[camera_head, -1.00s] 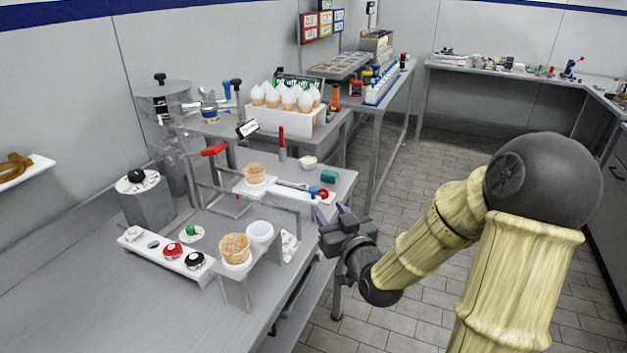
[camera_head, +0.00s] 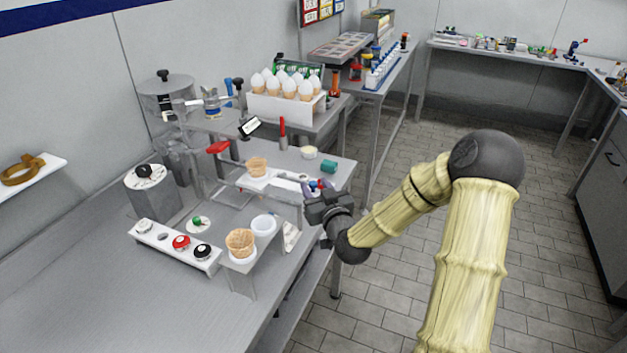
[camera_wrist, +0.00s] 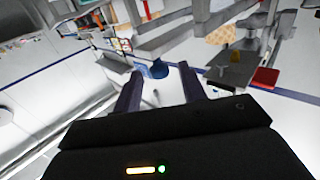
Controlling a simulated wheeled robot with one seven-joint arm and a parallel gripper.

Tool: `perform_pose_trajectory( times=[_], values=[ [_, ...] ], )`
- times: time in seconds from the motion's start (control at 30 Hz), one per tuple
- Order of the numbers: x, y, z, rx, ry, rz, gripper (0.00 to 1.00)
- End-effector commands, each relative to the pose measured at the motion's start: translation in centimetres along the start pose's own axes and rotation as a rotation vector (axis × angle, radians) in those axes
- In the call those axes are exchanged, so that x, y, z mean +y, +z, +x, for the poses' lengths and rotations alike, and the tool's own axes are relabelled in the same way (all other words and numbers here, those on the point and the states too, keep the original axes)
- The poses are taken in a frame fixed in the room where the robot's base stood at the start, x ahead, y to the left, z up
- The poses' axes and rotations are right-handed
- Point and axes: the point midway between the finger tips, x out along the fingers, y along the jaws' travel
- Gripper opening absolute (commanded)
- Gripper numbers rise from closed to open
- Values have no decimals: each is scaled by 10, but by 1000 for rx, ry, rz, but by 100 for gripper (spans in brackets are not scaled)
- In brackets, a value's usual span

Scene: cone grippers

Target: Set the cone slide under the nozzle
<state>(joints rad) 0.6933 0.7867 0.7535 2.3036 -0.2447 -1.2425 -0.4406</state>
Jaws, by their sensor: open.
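A waffle cone (camera_head: 257,166) stands upright in a white slide plate (camera_head: 256,184) on the metal frame at the middle of the bench. The slide's long white part runs right towards my gripper (camera_head: 317,187). My gripper is open at the bench's right edge, beside a small blue knob. In the wrist view the blue knob (camera_wrist: 158,69) shows between and beyond the two open fingers (camera_wrist: 160,84), with no visible contact. I cannot clearly tell which part is the nozzle; a red-handled lever (camera_head: 218,147) rises over the frame left of the cone.
A white box of filled cones (camera_head: 285,108) stands behind. The floor at right is clear.

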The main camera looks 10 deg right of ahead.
Motion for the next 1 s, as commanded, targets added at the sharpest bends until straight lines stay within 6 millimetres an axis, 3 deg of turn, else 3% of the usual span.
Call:
perform_pose_trajectory(
  times=[0.2,0.5,0.7,1.0],
  values=[
    [0,0,21,0,0,0,41],
    [0,0,23,0,0,0,41],
    [0,0,22,0,0,0,2],
    [1,0,24,0,5,-1,0]
  ],
)
